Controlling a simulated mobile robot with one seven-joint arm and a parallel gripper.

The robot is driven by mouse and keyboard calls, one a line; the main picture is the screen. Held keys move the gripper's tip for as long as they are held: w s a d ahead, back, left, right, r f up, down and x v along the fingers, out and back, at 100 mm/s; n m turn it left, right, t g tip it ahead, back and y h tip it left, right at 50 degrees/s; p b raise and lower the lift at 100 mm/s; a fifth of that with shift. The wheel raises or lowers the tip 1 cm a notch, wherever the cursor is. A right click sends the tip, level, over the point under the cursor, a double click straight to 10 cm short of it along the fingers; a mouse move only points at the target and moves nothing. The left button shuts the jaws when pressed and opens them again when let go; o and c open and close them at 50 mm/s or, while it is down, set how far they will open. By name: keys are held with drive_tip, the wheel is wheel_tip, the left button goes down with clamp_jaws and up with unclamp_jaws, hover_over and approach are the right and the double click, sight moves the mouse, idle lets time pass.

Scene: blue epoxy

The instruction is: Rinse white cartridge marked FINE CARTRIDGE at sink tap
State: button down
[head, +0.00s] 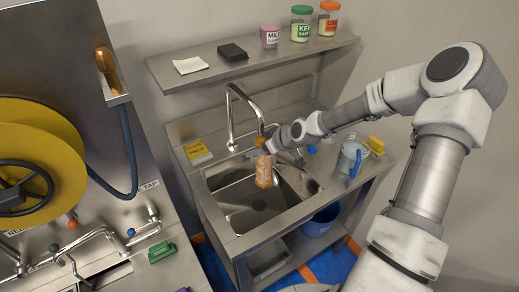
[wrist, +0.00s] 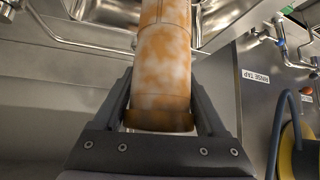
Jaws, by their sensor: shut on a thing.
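A white cartridge (head: 264,172) blotched with orange-brown stains hangs upright over the sink basin (head: 235,205). It also fills the upper middle of the wrist view (wrist: 163,60). No marking on it is readable. My gripper (head: 268,146) is shut on its upper end, with a dark finger on either side in the wrist view (wrist: 160,112). The gooseneck sink tap (head: 231,105) arches from behind, and its spout end is close to the cartridge's top. I cannot tell whether water runs.
A yellow sign (head: 198,152) lies left of the basin. A grey jug (head: 352,160) and a yellow item (head: 375,143) stand right. A shelf (head: 250,62) with jars is above. A panel with a RINSE TAP label (wrist: 256,76) and yellow reel (head: 30,165) stands left.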

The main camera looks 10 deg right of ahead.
drive_tip(key=shift+d, duration=0.15)
idle(0.3)
drive_tip(key=shift+s+d, duration=0.1)
drive_tip(key=shift+d, duration=0.35)
drive_tip(key=shift+a, duration=0.6)
drive_tip(key=shift+d, duration=0.1)
drive_tip(key=shift+d, duration=0.5)
drive_tip(key=shift+a, duration=0.15)
